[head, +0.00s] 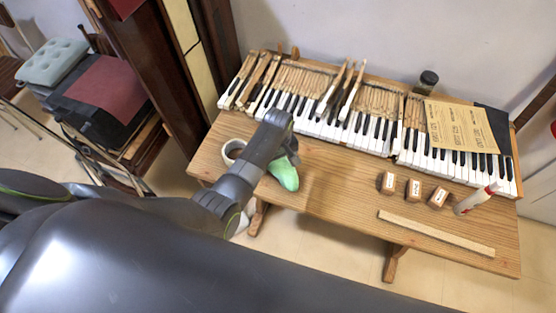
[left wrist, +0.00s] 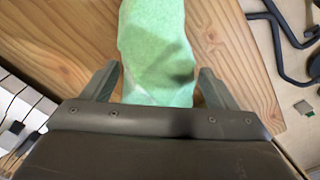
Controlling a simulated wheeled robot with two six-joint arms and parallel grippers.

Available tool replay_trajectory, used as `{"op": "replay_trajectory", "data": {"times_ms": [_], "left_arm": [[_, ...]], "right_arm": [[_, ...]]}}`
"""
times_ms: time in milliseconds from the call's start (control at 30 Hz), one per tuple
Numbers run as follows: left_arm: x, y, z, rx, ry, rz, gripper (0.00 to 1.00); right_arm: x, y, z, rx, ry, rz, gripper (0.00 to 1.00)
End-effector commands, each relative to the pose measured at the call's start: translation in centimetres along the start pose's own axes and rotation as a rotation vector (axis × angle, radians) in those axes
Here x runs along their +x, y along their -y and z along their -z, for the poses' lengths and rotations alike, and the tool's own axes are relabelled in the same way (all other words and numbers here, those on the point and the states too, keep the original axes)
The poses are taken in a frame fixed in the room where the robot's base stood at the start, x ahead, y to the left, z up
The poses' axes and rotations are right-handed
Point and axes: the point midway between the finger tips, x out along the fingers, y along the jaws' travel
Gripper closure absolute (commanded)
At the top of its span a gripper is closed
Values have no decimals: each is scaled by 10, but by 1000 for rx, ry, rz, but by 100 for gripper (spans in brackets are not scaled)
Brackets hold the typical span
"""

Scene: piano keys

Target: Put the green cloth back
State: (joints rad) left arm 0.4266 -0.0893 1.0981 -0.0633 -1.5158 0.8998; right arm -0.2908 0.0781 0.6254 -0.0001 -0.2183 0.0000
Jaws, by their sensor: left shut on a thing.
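The green cloth (head: 284,173) hangs from my left gripper (head: 287,151), over the left front part of the wooden table (head: 335,185). In the left wrist view the cloth (left wrist: 158,50) lies between the two fingers of the gripper (left wrist: 158,88) and stretches away past their tips. The left gripper is shut on the cloth. My forearm and gripper hide part of it in the head view. I cannot tell whether its lower end touches the table. My right gripper is not in view.
A round white cup or roll (head: 234,150) stands left of my gripper. Piano keys (head: 340,125) line the table's back, with a paper sheet (head: 460,127) on top. Small labelled blocks (head: 413,188), a white bottle (head: 474,200) and a wooden strip (head: 435,232) are at the right.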

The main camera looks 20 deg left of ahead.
Motion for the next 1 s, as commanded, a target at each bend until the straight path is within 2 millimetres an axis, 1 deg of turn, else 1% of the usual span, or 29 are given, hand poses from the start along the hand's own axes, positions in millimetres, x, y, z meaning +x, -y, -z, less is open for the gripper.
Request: {"op": "replay_trajectory", "data": {"times_ms": [267,367,400,500,700,833,967,1000], "left_arm": [[1,0,0,0,-1,-1,41],[4,0,0,0,0,-1,41],[3,0,0,0,0,-1,14],[3,0,0,0,0,-1,1],[3,0,0,0,0,-1,0],[-2,-1,0,0,-1,-2,0],[-15,-1,1,0,-2,-4,0],[-22,-1,1,-1,-2,-4,0]], "right_arm": [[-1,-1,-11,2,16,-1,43],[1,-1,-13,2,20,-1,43],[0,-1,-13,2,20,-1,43],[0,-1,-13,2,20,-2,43],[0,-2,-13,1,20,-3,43],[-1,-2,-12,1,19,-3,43],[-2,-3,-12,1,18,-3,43],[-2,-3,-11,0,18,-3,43]]}}
